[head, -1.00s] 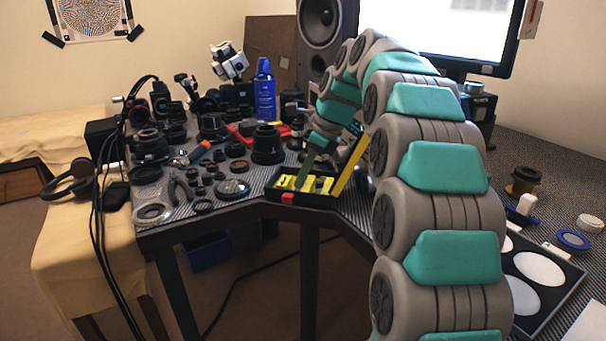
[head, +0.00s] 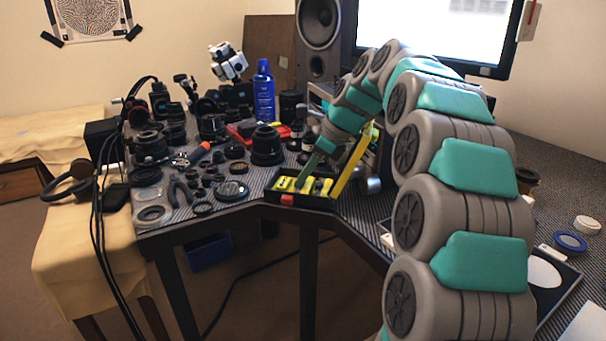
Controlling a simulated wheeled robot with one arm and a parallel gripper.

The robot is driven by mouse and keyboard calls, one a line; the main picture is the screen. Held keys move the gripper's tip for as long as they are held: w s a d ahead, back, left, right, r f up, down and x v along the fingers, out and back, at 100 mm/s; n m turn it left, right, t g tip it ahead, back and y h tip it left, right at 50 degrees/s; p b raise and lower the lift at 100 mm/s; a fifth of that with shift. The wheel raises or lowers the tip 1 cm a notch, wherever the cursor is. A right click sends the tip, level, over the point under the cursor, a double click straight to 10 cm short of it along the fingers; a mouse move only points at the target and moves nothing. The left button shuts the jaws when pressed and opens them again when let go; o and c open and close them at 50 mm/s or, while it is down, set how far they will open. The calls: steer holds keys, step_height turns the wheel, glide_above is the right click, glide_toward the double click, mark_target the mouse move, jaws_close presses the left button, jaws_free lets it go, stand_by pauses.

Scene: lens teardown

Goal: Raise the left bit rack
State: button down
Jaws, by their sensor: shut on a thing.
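The bit case (head: 287,200) is a low black box with yellow inserts and a red latch, open at the table's front edge. A long yellow strip (head: 352,163) stands tilted up to the right from the case. A dark green strip (head: 314,166) slants up from its left part, below my wrist. My gripper (head: 318,161) is at this left part, shut on what appears to be the left bit rack. The fingers and the grip itself are small and partly hidden, so the contact and the rack's height cannot be made out clearly.
Several lenses and rings crowd the table left of the case, with a black lens (head: 267,147) close by. A blue bottle (head: 264,92), a speaker (head: 321,40) and a monitor (head: 440,30) stand behind. A blue ring (head: 570,241) lies at the right.

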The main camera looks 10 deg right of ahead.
steer(key=c, duration=0.8)
jaws_free()
steer(key=shift+o, duration=0.2)
steer(key=shift+v, duration=3.9)
